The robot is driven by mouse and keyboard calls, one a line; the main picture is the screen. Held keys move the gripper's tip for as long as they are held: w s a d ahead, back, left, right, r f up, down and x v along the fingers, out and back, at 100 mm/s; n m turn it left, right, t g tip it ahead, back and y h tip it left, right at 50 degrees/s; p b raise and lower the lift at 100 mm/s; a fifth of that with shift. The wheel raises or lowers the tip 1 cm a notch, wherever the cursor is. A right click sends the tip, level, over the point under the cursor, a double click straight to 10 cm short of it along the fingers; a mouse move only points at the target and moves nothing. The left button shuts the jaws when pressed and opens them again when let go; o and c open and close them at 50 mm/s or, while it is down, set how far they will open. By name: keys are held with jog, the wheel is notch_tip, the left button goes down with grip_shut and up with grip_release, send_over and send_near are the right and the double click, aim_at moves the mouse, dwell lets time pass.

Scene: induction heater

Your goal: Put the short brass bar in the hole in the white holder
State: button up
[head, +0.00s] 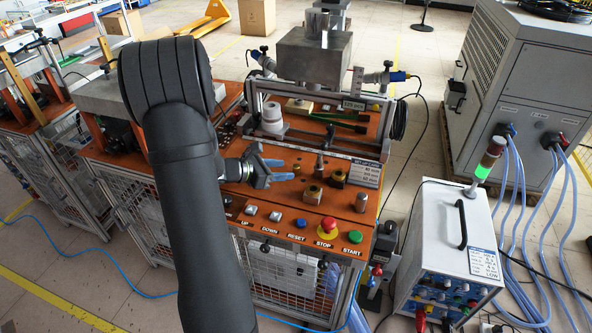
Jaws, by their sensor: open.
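My gripper (286,170) is in the middle of the orange bench top, its two blue-grey fingers spread apart and pointing right, with nothing between them. The white holder (271,120) stands behind it, at the left of the metal frame; its hole is too small to make out. Several small brass-coloured pieces are to the right of my gripper. An upright bar (320,163) is the closest tall one, and a short brownish upright bar (361,202) stands near the front right edge. I cannot tell for sure which is the short brass bar. None touches my fingers.
Squat brass blocks (338,179) and (312,195) sit near the bars. A button row (300,228) lines the front edge. A metal frame with a heavy grey block (313,55) rises behind. A sign (365,173) lies at the right.

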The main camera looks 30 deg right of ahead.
aim_at(296, 166)
jog(key=x, duration=0.4)
jog(key=shift+s+d+r, duration=0.1)
jog(key=shift+d+r, duration=0.15)
jog(key=shift+r, duration=0.1)
jog(key=shift+d+f, duration=0.2)
jog(key=shift+d, duration=0.25)
grip_shut()
notch_tip(296, 166, up, 10)
jog(key=w+a+f+n+t+y, duration=0.1)
jog(key=w+a+n+t+y, duration=0.1)
jog(key=w+a+n+t, duration=0.45)
jog(key=w+a+f+n+t+y, duration=0.1)
jog(key=w+a+n+t, duration=0.15)
jog(key=a, duration=0.75)
jog(key=a+f+n+t+y, duration=0.3)
jog(key=a+n+y, duration=0.2)
jog(key=a, duration=1.1)
jog(key=shift+w+a+f+y, duration=0.35)
jog(key=shift+a+f+y, duration=0.05)
jog(key=shift+y, duration=0.3)
